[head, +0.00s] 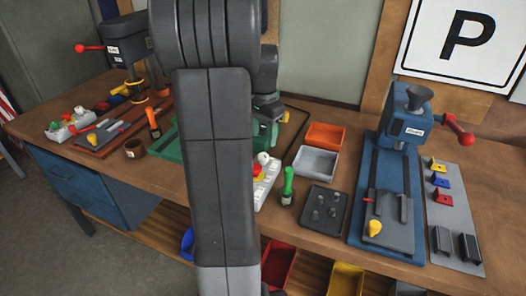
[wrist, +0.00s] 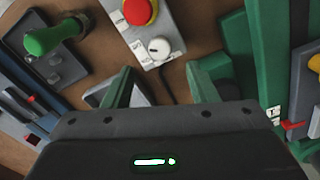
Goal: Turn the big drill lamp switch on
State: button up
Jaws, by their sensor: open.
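A light grey control box (wrist: 140,32) shows at the top of the wrist view. It carries a red push button (wrist: 138,10) on a yellow base and a white round knob (wrist: 159,48). The frames do not show which control is the lamp switch. My gripper (wrist: 160,80) is open and empty, its two green fingers spread just below the box in that view. In the head view the control box (head: 263,187) is partly hidden behind my arm. A big dark drill press (head: 127,50) stands at the far left, with another control box (head: 70,125) in front of it.
A green machine (head: 268,130) stands partly behind my arm. A blue drill press (head: 402,135) is on the right. A green-handled tool (head: 288,185), a grey tray (head: 315,162) and an orange tray (head: 326,135) sit between them on the wooden bench (head: 130,185).

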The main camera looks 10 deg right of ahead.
aim_at(264, 155)
notch_tip(264, 155, down, 7)
jog(key=shift+f, duration=0.1)
dwell(0.3)
jog(key=c, duration=1)
